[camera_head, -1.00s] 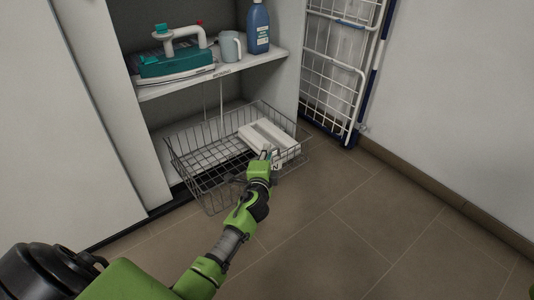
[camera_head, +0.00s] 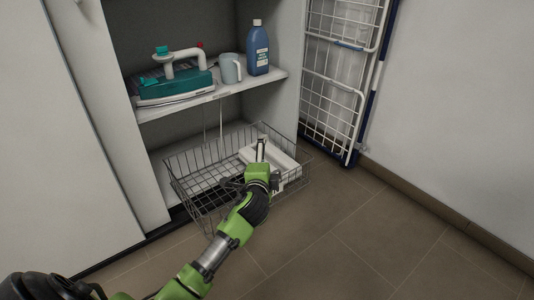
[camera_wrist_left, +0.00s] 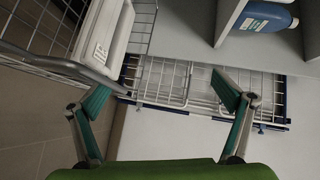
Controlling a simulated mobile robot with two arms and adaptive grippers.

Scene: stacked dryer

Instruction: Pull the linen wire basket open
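The linen wire basket (camera_head: 190,178) sits at the bottom of the open white cabinet and juts out over the floor. It holds a white box (camera_head: 286,163) at its right end. My left gripper (camera_head: 262,147) is over the basket's front right part, covering some of the front wires and the box. In the left wrist view its two fingers (camera_wrist_left: 166,98) are spread wide with nothing between them. There the basket rim (camera_wrist_left: 48,58) passes at upper left, close to the left finger; contact cannot be told. My right gripper is not in view.
The shelf above (camera_head: 205,98) holds a teal-and-white iron (camera_head: 175,80), a light blue mug (camera_head: 231,69) and a blue bottle (camera_head: 258,50). A folded white drying rack (camera_head: 338,85) leans right of the cabinet. The tiled floor (camera_head: 350,235) in front is clear.

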